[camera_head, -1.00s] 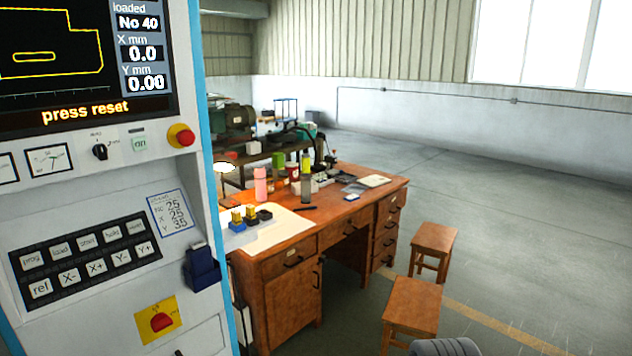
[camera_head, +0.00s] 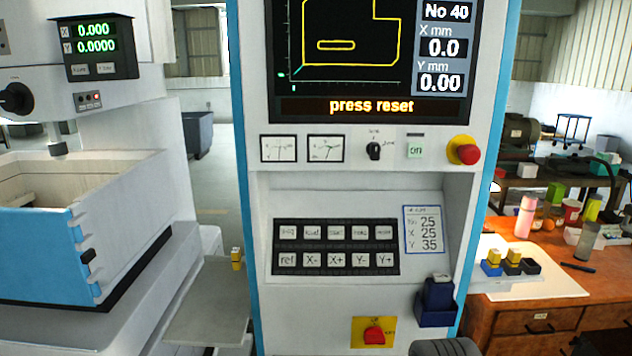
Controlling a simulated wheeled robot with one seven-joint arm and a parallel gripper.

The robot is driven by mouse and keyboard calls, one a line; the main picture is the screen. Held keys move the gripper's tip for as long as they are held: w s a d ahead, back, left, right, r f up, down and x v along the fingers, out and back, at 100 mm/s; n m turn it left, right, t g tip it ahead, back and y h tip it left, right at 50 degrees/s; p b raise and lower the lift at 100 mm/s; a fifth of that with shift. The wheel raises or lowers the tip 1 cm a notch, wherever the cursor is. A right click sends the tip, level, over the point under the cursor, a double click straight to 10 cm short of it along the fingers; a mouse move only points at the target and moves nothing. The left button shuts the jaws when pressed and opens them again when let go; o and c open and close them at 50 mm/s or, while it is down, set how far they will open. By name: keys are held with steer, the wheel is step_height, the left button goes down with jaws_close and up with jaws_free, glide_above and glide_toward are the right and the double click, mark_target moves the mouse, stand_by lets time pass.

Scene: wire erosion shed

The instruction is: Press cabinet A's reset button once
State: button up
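A white control cabinet (camera_head: 350,182) with blue edges fills the middle of the head view. Its screen (camera_head: 372,50) shows "press reset". Its black keypad (camera_head: 337,246) has two rows of pale keys. The top row's rightmost key (camera_head: 384,232) appears to be the reset key; its small print is blurred. No letter A is legible on the cabinet. My gripper is not in view. A dark grey rounded part, probably of my arm, shows at the bottom edge, in front of the cabinet's lower right.
A red emergency knob (camera_head: 466,150) and a red switch on a yellow plate (camera_head: 374,333) are on the cabinet. A blue holder (camera_head: 436,302) juts out beside the keypad. A machine with a tank (camera_head: 90,225) stands left; a wooden desk (camera_head: 535,322) stands right.

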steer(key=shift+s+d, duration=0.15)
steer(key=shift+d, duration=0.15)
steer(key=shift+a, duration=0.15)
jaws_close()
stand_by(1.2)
